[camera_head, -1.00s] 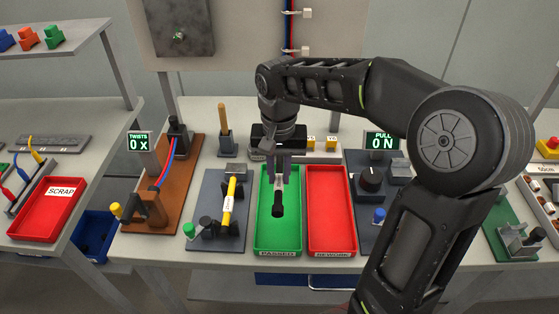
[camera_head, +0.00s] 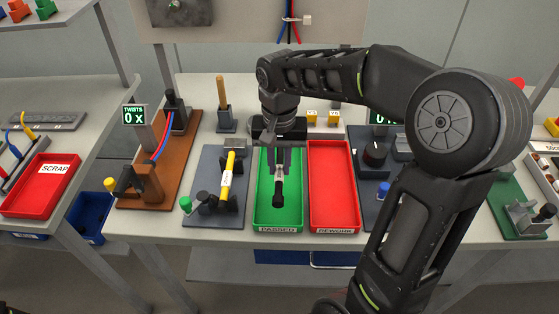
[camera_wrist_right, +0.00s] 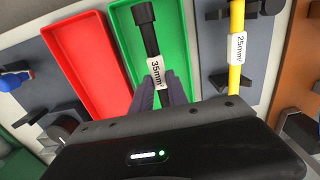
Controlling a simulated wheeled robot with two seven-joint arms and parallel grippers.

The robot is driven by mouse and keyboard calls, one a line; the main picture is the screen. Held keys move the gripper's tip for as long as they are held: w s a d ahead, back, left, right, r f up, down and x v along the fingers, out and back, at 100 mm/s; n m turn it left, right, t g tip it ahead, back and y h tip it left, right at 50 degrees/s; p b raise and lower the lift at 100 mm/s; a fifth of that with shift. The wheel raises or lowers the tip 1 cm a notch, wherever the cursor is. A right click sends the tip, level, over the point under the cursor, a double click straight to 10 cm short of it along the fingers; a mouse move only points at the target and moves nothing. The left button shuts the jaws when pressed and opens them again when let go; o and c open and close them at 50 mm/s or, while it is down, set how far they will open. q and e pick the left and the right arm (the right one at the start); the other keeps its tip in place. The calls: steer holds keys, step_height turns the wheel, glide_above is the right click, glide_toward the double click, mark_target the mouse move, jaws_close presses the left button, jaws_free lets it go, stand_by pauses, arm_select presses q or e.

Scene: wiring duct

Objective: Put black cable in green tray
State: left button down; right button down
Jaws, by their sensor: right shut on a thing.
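The black cable (camera_head: 278,191) is a short black piece with a white label that reads 35mm² in the right wrist view (camera_wrist_right: 147,35). My right gripper (camera_head: 280,168) is shut on its labelled part and points down over the green tray (camera_head: 262,215), which is marked PASSED. The cable lies within the tray's outline in both views. I cannot tell whether it touches the tray floor. The green tray also shows in the right wrist view (camera_wrist_right: 175,45). The left gripper is not in view.
A red REWORK tray (camera_head: 333,190) stands right beside the green one. To the left, a grey fixture (camera_head: 209,205) holds a yellow cable (camera_head: 228,170). A grey panel with a black knob (camera_head: 375,153) stands on the right. A red SCRAP tray (camera_head: 40,188) is far left.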

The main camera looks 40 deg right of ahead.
steer(key=shift+f+b, duration=0.3)
steer(key=shift+f, duration=0.45)
steer(key=c, duration=1.2)
jaws_free()
steer(key=shift+r, duration=0.1)
step_height(320, 180, up, 8)
steer(key=shift+f, duration=0.15)
